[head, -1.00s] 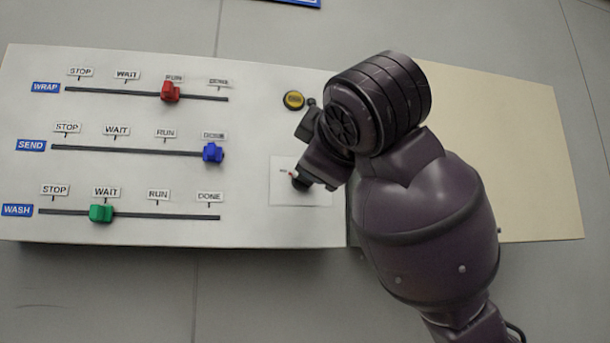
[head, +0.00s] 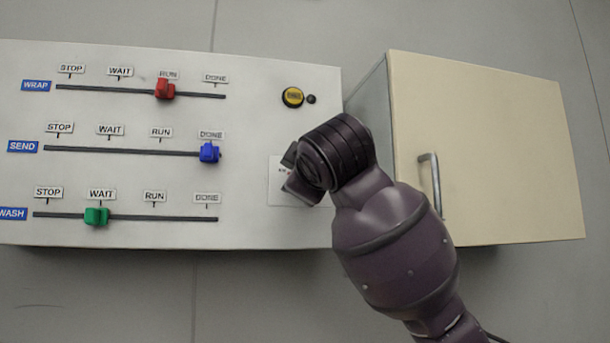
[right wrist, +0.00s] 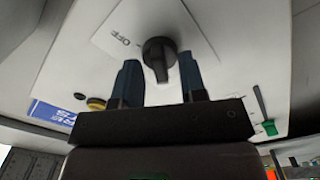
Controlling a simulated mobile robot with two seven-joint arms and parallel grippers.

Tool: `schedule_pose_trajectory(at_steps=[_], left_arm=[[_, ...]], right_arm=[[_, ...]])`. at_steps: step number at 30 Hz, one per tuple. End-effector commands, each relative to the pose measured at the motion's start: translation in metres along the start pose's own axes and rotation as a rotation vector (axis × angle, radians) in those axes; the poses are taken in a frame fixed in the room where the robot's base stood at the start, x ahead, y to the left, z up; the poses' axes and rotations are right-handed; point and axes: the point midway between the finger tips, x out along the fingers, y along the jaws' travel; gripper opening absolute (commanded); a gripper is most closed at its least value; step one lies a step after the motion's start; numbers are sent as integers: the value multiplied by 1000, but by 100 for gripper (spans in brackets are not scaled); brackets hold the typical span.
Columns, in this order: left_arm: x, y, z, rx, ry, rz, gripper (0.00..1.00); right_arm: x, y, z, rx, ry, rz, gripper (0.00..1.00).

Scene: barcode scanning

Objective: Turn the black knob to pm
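The black knob (right wrist: 158,52) sits on a white plate with an "OFF" label in the right wrist view. In the head view my right gripper (head: 292,174) is over the white plate (head: 276,192) on the panel and hides the knob. No "ON" label is readable. My left gripper is not in view.
The panel (head: 255,225) has red (head: 164,88), blue (head: 209,152) and green (head: 96,216) sliders on the left. A yellow button (head: 292,97) is above the plate. A beige cabinet door (head: 500,150) with a metal handle (head: 430,180) is on the right.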

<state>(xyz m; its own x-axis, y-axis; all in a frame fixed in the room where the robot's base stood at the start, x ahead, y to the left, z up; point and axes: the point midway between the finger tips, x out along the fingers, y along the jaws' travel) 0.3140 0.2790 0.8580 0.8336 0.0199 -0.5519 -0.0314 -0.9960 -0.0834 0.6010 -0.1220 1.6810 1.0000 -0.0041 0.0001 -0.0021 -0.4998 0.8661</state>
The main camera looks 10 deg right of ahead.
Motion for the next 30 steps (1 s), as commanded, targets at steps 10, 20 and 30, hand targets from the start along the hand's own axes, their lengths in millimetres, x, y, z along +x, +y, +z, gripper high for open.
schedule_pose_trajectory(at_steps=[10, 20, 30], left_arm=[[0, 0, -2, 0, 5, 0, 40], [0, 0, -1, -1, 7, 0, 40], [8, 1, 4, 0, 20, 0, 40]], right_arm=[[0, 0, 0, 0, 0, 0, 5], [0, -1, 0, 18, 1, -1, 0], [-1, -3, 0, 194, 2, -2, 0]])
